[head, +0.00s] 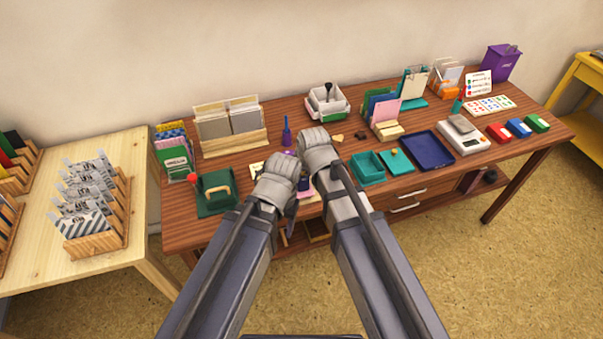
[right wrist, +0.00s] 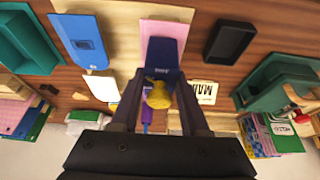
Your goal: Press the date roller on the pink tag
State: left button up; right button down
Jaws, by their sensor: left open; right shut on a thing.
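In the right wrist view, my right gripper (right wrist: 158,100) is shut on the date roller (right wrist: 164,58), a dark navy block with small pale lettering and a yellow knob between the fingers. The pink tag (right wrist: 168,27) lies on the table under or just beyond the roller; whether they touch I cannot tell. In the head view, my right gripper (head: 306,182) is at the front middle of the table, mostly hidden by its own wrist. My left gripper (head: 291,206) is open, close beside it on the left, over the table's front edge.
A black inkpad (right wrist: 230,43), a blue box (right wrist: 80,40) and a lettered card (right wrist: 203,92) lie around the tag. A green press (head: 217,193) stands left, teal trays (head: 367,168) right. A purple bottle (head: 287,132) stands behind the hands. The two arms leave little room between them.

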jog(key=shift+r, duration=0.1)
notch_tip(320, 180, up, 7)
jog(key=p, duration=0.7)
jog(key=shift+a, duration=0.15)
dwell(0.7)
